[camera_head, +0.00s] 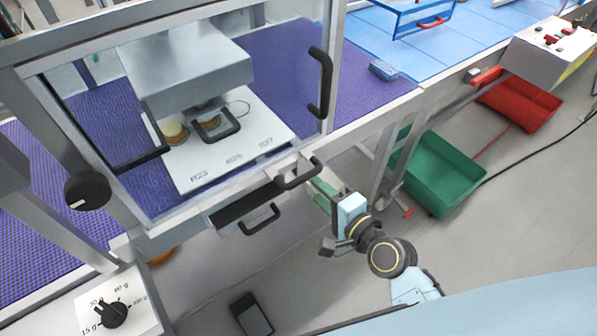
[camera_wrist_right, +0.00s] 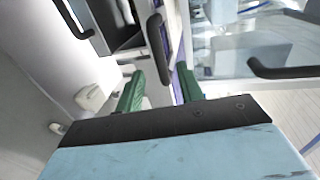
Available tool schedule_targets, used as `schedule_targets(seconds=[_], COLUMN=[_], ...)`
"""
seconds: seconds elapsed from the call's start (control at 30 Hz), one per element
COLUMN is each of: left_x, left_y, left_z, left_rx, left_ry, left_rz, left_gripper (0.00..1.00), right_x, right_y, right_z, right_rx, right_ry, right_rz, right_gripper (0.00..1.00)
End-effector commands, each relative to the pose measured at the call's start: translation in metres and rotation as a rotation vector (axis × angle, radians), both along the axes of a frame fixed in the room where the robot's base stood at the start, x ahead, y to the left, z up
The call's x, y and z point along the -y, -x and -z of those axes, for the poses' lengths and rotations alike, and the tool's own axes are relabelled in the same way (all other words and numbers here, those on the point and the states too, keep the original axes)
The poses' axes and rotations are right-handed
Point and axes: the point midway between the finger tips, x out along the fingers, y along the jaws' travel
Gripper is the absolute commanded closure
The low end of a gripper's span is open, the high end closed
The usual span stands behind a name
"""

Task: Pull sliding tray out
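A white sliding tray (camera_head: 255,118) with a black handle (camera_head: 222,128) lies inside the framed machine, under a grey press head. Small round items rest near its far left side. Below the machine's front edge is a dark drawer (camera_head: 245,205) with a black handle (camera_head: 260,220). Another black handle (camera_head: 297,173) sits on the front edge, close to my right gripper (camera_head: 315,188). In the right wrist view, the green fingers of my right gripper (camera_wrist_right: 159,72) are apart, with a black handle (camera_wrist_right: 157,48) just beyond the gap. I cannot tell whether they touch it. My left gripper is not in view.
A tall black door handle (camera_head: 321,82) stands on the frame's right side. A dial box (camera_head: 110,310) is at the lower left. A green bin (camera_head: 445,175) and a red bin (camera_head: 520,103) are right of my right gripper. Grey floor lies open at right.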

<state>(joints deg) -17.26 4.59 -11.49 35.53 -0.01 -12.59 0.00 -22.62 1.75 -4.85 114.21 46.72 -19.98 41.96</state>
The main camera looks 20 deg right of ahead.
Motion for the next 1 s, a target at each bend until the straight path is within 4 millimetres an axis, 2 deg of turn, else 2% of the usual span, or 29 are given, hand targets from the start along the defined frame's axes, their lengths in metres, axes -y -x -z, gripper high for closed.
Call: schedule_targets(seconds=[0.03, 0.2, 0.4, 0.6, 0.87, 1.0], left_x=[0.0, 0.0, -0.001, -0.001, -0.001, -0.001], left_y=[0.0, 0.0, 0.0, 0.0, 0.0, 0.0], left_z=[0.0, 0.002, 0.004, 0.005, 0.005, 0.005], left_rx=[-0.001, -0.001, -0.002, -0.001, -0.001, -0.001], left_ry=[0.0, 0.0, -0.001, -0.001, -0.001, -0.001], left_rz=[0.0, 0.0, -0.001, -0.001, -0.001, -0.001], left_gripper=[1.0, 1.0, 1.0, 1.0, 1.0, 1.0], right_x=[-0.005, -0.016, -0.026, -0.03, -0.03, -0.03], right_y=[-0.012, -0.044, -0.071, -0.081, -0.082, -0.082], right_z=[0.001, 0.009, 0.016, 0.019, 0.019, 0.019], right_rx=[0.003, 0.002, 0.001, 0.0, 0.0, 0.0], right_ry=[-0.003, 0.0, 0.001, 0.002, 0.002, 0.002], right_rz=[0.0, 0.0, 0.0, 0.0, 0.0, 0.0], right_gripper=[0.62, 0.62, 0.62, 0.62, 0.62, 0.79])
